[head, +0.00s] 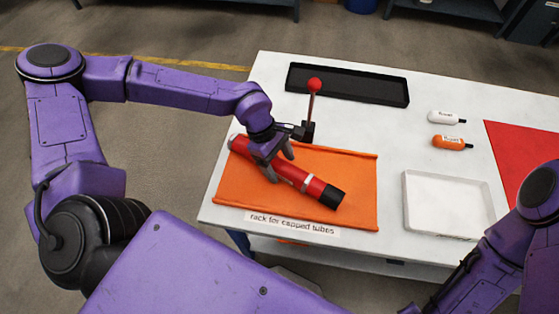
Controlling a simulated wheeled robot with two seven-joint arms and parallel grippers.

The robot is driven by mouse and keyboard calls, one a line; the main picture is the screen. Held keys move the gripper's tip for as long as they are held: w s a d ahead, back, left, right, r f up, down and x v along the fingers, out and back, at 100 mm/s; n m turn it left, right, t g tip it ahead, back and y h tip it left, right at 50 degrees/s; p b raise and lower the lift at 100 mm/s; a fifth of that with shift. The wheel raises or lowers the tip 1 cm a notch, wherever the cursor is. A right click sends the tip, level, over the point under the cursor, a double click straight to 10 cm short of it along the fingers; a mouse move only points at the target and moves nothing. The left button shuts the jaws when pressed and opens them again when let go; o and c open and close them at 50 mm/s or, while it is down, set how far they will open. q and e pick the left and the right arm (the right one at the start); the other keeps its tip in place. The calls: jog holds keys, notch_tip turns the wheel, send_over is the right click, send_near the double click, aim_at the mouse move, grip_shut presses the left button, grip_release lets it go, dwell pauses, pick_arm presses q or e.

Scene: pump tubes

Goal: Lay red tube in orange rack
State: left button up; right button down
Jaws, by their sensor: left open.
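The red tube (310,186) has a black end at the lower right and a pale band near its middle. It lies slantwise over the orange rack (356,180), its upper-left end near the rack's back left corner. My left gripper (280,168) is over the tube's middle with its fingers open on either side of it. Whether the fingers touch the tube I cannot tell. A label reading "rack for capped tubes" (291,222) is at the rack's front edge. Of my right arm only links show at the lower right; its gripper is out of view.
A red-balled post (314,87) stands just behind the rack, close to my left wrist. A long black tray (350,88) lies at the back. A white tray (408,205), a white bottle (445,118), an orange bottle (450,142) and a red area (525,150) are to the right.

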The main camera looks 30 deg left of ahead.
pick_arm(q)
jog(key=v, duration=1.2)
jog(key=shift+r, duration=0.15)
dwell(0.7)
